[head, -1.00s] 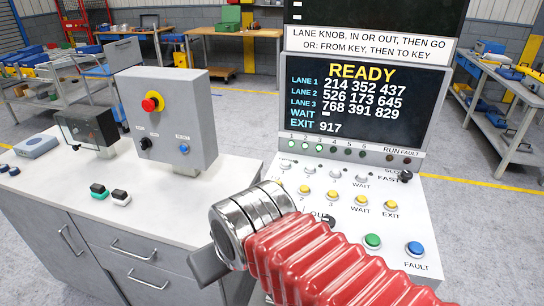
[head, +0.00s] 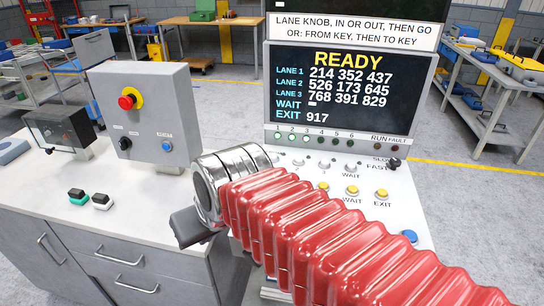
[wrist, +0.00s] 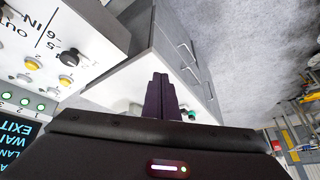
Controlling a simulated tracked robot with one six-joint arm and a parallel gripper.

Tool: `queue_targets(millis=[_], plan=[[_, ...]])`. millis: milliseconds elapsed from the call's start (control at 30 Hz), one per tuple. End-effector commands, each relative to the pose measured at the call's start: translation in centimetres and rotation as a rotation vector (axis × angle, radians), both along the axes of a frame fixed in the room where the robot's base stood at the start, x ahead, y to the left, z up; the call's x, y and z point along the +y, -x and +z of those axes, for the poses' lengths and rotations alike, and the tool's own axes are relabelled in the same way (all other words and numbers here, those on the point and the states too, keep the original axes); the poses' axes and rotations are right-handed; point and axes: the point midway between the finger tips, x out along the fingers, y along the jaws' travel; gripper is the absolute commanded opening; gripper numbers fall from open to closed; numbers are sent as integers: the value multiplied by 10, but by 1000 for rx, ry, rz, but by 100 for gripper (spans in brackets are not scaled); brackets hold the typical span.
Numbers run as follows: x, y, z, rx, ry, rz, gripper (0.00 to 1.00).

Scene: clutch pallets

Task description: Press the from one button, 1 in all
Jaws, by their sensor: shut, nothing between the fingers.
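The control console (head: 404,222) stands right of centre in the head view. Its upper row has pale grey keys, with the wait key (head: 350,168) at the right end. A lower row has yellow keys, including wait (head: 352,190) and exit (head: 382,194). My red arm hides the console's left part there. The from one label cannot be read. In the wrist view a pale key (wrist: 52,92) and a yellow key (wrist: 33,65) show at the console's end, upside down. My gripper (head: 188,228) is shut and empty, left of the console; its fingers (wrist: 160,95) also show in the wrist view.
The screen (head: 345,90) reads READY. A grey box with a red stop button (head: 127,102) stands on the white-topped cabinet (head: 150,210) to the left. Black knobs (wrist: 68,57) stand out from the console face. Open floor lies at the right.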

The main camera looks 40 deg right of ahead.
Motion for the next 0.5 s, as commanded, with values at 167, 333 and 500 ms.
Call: queue_targets(millis=[167,333,500], plan=[[-30,-47,16,-30,-76,-126,0],[-69,-92,29,-74,-148,-251,0],[-120,-132,38,-124,-213,-381,0]])
